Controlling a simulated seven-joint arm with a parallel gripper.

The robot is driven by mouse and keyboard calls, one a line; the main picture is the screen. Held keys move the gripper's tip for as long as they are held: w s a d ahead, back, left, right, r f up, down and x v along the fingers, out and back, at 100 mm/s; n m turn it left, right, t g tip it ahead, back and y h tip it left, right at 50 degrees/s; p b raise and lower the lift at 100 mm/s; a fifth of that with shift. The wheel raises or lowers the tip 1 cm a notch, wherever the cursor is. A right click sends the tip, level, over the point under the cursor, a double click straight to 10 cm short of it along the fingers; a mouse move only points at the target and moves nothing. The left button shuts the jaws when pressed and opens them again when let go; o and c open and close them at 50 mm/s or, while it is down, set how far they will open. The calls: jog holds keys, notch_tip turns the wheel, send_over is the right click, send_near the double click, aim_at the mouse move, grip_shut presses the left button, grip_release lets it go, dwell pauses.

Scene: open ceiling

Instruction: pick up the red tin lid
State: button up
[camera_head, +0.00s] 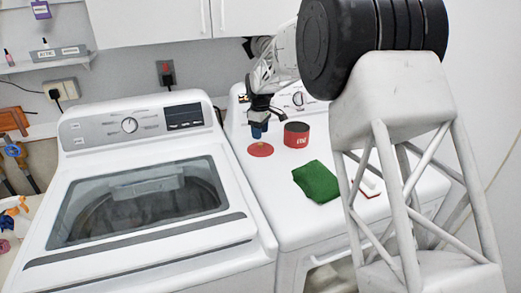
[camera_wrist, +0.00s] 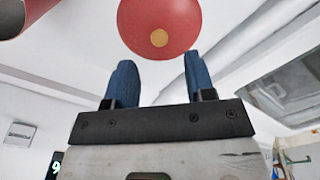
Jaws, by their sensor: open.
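The red tin lid (camera_head: 260,149) is a flat red disc lying on the white top of the right-hand machine. In the wrist view the lid (camera_wrist: 160,22) shows a tan spot near its middle and lies just beyond the fingertips. My gripper (camera_head: 259,131) is above the lid, its blue fingers pointing down. In the wrist view my gripper (camera_wrist: 157,75) has its two blue fingers apart with nothing between them. The red tin (camera_head: 297,135) stands upright just right of the lid, and its edge shows in the wrist view (camera_wrist: 20,14).
A folded green cloth (camera_head: 316,182) lies in front of the tin. A red and white item (camera_head: 368,188) lies right of it, partly behind my arm's support. A washing machine (camera_head: 135,245) with a glass lid stands at left.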

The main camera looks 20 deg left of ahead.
aim_at(261, 144)
jog(key=shift+d+f, duration=0.1)
jog(key=shift+f, duration=2.45)
jog(key=shift+c, duration=0.3)
grip_shut()
jog(key=shift+r, duration=0.15)
jog(key=shift+r, duration=1.75)
jog(key=s+d, duration=0.3)
jog(key=s, duration=0.1)
jog(key=s+d+r, duration=0.1)
jog(key=s+d, duration=0.2)
jog(key=s, duration=0.1)
jog(key=s+d, duration=0.3)
jog(key=s, duration=0.1)
jog(key=shift+s+d+r, duration=0.15)
jog(key=shift+s+d, duration=0.05)
jog(key=shift+s, duration=0.2)
